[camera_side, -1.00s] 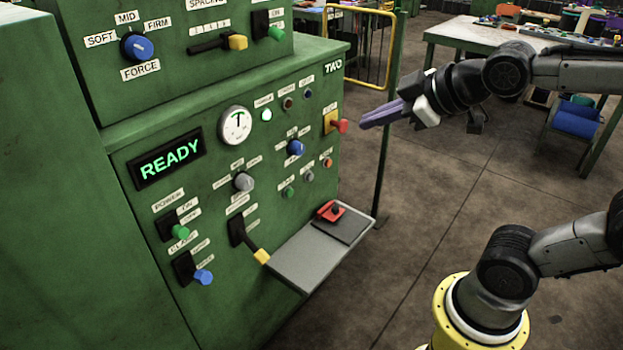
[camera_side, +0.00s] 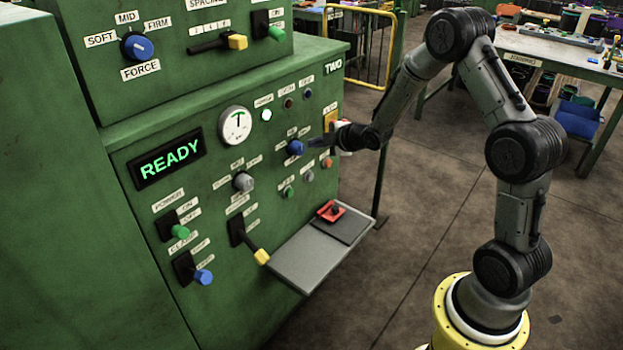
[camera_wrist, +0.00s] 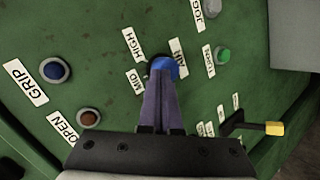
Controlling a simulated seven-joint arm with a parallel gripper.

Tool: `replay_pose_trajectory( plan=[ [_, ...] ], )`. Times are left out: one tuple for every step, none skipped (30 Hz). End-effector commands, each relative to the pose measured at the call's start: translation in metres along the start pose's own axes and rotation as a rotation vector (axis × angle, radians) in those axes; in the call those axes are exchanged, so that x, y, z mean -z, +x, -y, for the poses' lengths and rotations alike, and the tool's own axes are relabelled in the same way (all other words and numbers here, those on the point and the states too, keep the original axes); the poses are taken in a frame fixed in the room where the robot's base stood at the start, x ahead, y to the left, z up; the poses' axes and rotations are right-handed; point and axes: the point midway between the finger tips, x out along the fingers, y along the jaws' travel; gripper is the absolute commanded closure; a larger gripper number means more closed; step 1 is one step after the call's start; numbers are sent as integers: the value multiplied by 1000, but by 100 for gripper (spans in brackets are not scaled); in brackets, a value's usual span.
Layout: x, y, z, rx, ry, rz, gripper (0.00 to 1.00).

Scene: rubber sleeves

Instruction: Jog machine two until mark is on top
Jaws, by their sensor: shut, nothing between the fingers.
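Machine two is the green cabinet marked TWO (camera_side: 334,65) in the side view; its display (camera_side: 167,158) reads READY. A round white dial (camera_side: 235,127) carries a green mark that looks slightly tilted. My gripper (camera_side: 316,143) is shut and empty, its purple fingers pointing at a blue knob (camera_side: 295,147) on the panel. A grey button labelled JOG (camera_wrist: 212,8) lies to the upper right, cut by the frame edge.
A green button (camera_wrist: 222,55) sits near JOG, and GRIP (camera_wrist: 55,70) and OPEN (camera_wrist: 88,118) buttons are at the left. A yellow-tipped lever (camera_wrist: 272,128) sticks out at the right. A grey shelf (camera_side: 300,262) with a red block (camera_side: 330,211) juts out below the panel.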

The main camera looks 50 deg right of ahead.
Motion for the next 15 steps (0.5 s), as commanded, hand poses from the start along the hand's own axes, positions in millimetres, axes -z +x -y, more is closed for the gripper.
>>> replay_pose_trajectory(
  plan=[
    [-17, 10, 17, 23, 10, 14, 100],
    [-25, 15, 27, 36, 15, 21, 100],
    [-37, 20, 39, 53, 26, 31, 100],
    [-45, 24, 48, 65, 35, 39, 100],
    [-53, 27, 57, 79, 44, 47, 100],
    [-63, 30, 70, 99, 56, 60, 100],
    [-70, 32, 79, 114, 65, 69, 100],
    [-77, 34, 87, 128, 73, 79, 100],
    [-86, 35, 99, 146, 85, 91, 100],
    [-91, 36, 106, 158, 94, 100, 100],
    [-97, 36, 113, 170, 102, 108, 100],
    [-103, 36, 122, 183, 112, 118, 100],
    [-108, 36, 127, 192, 120, 125, 100],
    [-111, 36, 132, 199, 126, 130, 100],
    [-115, 35, 137, 208, 132, 137, 100]
  ],
)
